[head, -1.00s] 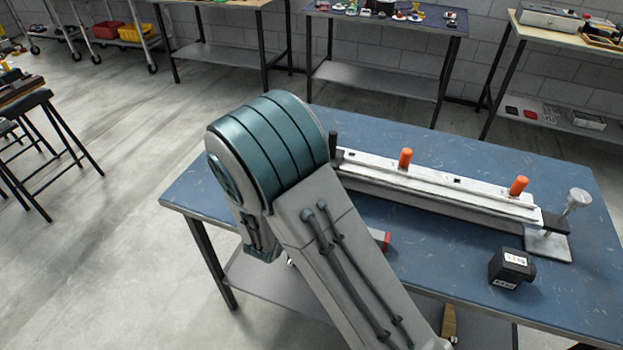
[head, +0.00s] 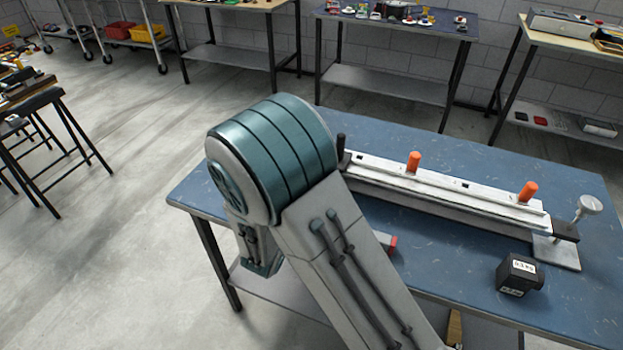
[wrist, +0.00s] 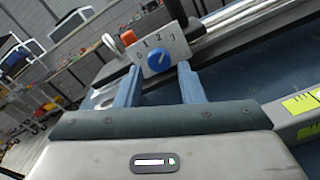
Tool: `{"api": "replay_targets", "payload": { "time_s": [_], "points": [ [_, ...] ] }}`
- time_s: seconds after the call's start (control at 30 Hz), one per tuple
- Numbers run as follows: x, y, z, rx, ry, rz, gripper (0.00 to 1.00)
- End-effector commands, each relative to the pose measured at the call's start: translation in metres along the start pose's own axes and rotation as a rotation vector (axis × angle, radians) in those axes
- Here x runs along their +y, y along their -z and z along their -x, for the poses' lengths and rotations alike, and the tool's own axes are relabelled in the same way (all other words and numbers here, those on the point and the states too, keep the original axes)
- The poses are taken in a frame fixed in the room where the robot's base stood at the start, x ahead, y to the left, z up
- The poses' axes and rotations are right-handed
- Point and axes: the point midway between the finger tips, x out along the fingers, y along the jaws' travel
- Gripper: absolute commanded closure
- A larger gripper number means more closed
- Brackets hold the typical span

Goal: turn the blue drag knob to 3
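In the wrist view the blue drag knob (wrist: 159,61) sits on a pale dial plate (wrist: 178,48) with the figures 0, 1, 2 and 3 along its upper part. I cannot make out clearly which figure the knob points to. My gripper (wrist: 160,68) is open, with one blue finger on each side and the knob ahead, between the two tips in the picture. I cannot tell whether a finger touches it. In the head view my arm hides the knob and the gripper.
A blue-topped table (head: 455,273) bears a long white rail (head: 450,192) with orange pegs (head: 414,161). A small black box (head: 518,274) stands at the table's front right. A yellow-marked strip (wrist: 302,103) shows at right in the wrist view. Other workbenches stand behind.

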Motion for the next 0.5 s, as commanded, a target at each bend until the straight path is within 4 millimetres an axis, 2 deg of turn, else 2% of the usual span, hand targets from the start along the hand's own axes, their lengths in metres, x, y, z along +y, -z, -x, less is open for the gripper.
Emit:
{"api": "replay_targets", "payload": {
  "time_s": [0.1, 0.3, 0.5],
  "points": [
    [0.001, 0.002, 0.03, 0.004, -0.006, 0.0, 0.65],
    [0.001, 0.001, 0.075, 0.003, -0.006, -0.001, 0.65],
    [0.001, 0.001, 0.102, 0.002, -0.005, -0.001, 0.65]
  ]
}}
